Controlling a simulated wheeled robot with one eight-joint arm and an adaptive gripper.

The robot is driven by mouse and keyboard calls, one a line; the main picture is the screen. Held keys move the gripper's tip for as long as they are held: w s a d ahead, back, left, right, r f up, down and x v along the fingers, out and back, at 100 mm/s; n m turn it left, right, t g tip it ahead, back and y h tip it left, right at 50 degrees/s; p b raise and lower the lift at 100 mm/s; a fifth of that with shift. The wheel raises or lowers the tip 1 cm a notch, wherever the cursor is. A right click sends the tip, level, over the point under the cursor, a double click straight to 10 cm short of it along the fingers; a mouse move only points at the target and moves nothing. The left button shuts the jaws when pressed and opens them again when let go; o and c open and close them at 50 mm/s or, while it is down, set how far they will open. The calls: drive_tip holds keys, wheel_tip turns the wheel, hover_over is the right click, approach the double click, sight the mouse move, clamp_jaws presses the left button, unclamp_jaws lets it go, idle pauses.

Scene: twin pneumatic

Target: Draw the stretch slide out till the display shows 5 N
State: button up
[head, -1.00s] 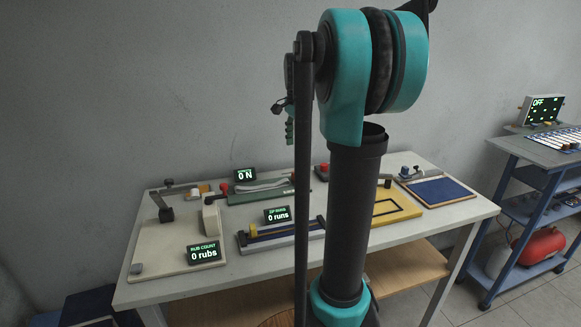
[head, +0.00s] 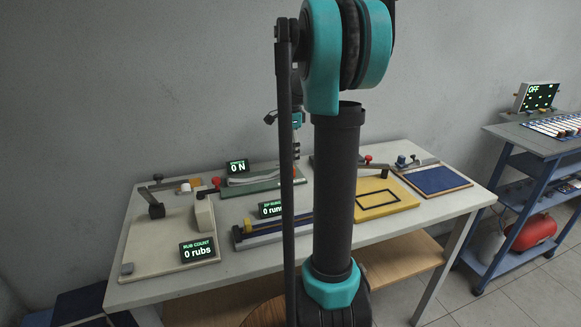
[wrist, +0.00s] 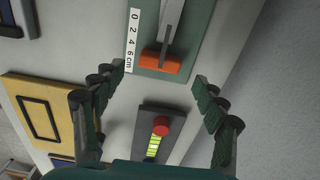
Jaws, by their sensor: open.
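The stretch rig is a green board (head: 262,181) at the back of the bench, with a pale strip along it. Its display (head: 237,167) reads 0 N. In the wrist view the board (wrist: 196,42) carries a white 0 to 6 cm scale (wrist: 133,38) and an orange-red slide handle (wrist: 160,63) below a grey bar. The handle sits near the board's lower end, by the 6 end of the scale. My gripper (wrist: 160,80) is open, its fingers spread to either side of the handle without touching it. In the head view my arm partly hides the gripper.
A dark box (wrist: 152,145) with a red knob (wrist: 162,126) lies just below the handle in the wrist view. A yellow board (head: 385,198) and blue pad (head: 437,180) lie right. The rub counter (head: 198,250) stands front left. A wheeled cart (head: 530,150) is farther right.

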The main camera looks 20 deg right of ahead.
sight(291, 165)
wheel_tip(291, 165, down, 6)
drive_tip(key=shift+r, duration=0.15)
drive_tip(key=shift+c, duration=0.2)
